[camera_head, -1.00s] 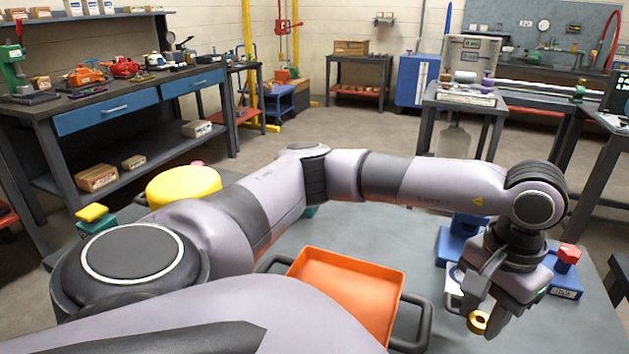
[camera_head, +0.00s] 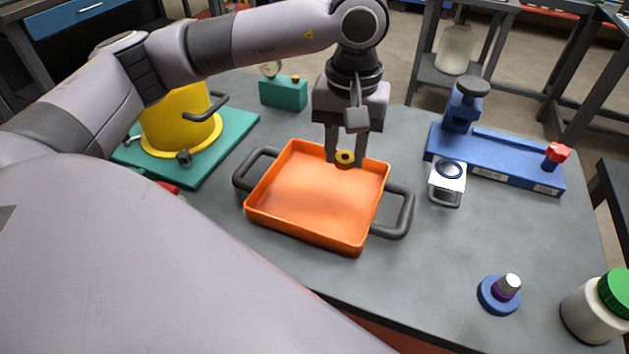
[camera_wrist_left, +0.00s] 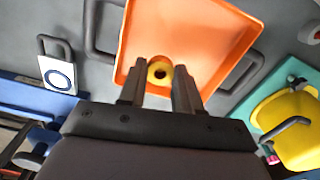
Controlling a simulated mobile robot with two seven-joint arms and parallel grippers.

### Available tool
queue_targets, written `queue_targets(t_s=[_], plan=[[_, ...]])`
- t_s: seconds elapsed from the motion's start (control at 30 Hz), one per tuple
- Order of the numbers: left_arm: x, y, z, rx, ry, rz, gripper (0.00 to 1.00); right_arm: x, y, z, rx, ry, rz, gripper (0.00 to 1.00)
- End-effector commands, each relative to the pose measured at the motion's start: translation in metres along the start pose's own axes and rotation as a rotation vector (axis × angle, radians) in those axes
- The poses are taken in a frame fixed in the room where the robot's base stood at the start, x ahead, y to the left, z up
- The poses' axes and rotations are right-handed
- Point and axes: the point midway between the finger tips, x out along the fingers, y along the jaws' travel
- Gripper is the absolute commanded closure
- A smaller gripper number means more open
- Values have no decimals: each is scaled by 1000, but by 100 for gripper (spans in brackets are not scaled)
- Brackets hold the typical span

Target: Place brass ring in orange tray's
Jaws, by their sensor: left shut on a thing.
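The orange tray (camera_head: 310,195) lies on the grey table with a dark handle on each side. It also shows in the left wrist view (camera_wrist_left: 195,30). My left gripper (camera_head: 345,160) is over the tray's far right part, pointing down. It is shut on the brass ring (camera_head: 345,157), which sits between the fingertips. The ring shows between the fingers (camera_wrist_left: 158,73) in the left wrist view, with orange tray behind it. I cannot tell whether the ring touches the tray floor. My right gripper is not in view.
A yellow motor (camera_head: 178,120) on a teal base stands left of the tray. A blue fixture (camera_head: 500,160) with a red knob is at the right. A white tagged piece (camera_head: 447,176), a small blue-based part (camera_head: 499,296) and a green-capped bottle (camera_head: 597,308) stand right of the tray.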

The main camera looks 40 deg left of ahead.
Motion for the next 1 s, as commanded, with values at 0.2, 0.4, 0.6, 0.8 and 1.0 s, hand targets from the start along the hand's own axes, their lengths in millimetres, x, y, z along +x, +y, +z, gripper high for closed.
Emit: queue_targets(t_s=[0.2, 0.4, 0.6, 0.8, 1.0], plan=[[-23, -8, -9, -424, 4, 0, 98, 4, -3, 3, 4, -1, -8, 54], [-44, -15, -14, -809, 5, 0, 98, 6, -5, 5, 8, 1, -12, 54], [-66, -23, -17, -1190, 0, 3, 98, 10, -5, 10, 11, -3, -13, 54], [-84, -30, -18, -1507, -5, 5, 98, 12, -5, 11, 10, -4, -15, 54], [-94, -34, -18, -1675, -10, 5, 98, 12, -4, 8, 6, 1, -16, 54]])
